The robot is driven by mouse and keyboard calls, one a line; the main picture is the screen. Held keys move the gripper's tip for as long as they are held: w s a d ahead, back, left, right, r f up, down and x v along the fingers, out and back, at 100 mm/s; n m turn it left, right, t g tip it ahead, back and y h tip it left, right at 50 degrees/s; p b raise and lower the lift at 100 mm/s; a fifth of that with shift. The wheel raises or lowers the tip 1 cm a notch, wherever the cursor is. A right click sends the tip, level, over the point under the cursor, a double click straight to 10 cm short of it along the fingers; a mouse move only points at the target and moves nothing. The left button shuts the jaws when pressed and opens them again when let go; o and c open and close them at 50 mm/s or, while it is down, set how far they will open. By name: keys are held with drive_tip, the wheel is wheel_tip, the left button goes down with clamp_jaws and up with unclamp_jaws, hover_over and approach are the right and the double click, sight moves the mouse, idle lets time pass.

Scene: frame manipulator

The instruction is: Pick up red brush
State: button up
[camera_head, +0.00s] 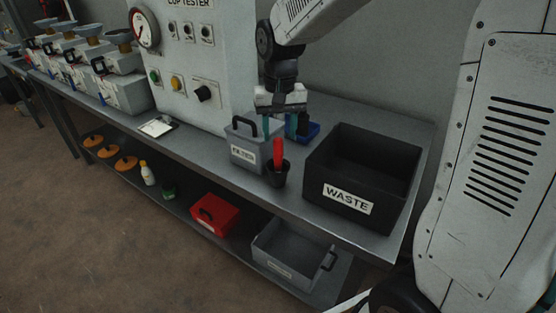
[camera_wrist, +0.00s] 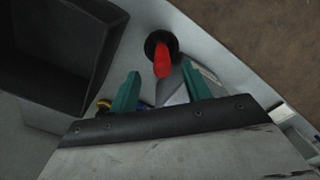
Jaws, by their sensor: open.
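The red brush (camera_head: 278,154) stands upright in a small black cup (camera_head: 277,175) on the metal bench, with its red handle up. In the wrist view the red handle (camera_wrist: 162,62) rises from the dark cup (camera_wrist: 160,42), just beyond and between the fingertips. My gripper (camera_head: 283,125) is above the bench, behind the brush, over the grey labelled box and a blue container. It is open, its two green fingers (camera_wrist: 160,82) apart with nothing held. The brush's lower part is hidden in the cup.
A black WASTE bin (camera_head: 346,201) stands right of the cup. A grey labelled box (camera_head: 243,146) with a black handle is close at the left, and a blue container (camera_head: 307,132) lies behind. The tester cabinet (camera_head: 190,60) stands further left. The bench's front edge is near the cup.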

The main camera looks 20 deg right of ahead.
sight(278, 169)
drive_tip(key=f, duration=0.7)
drive_tip(key=shift+w+a+f, duration=0.1)
drive_tip(key=shift+w+f, duration=0.1)
drive_tip(key=shift+f, duration=0.05)
clamp_jaws()
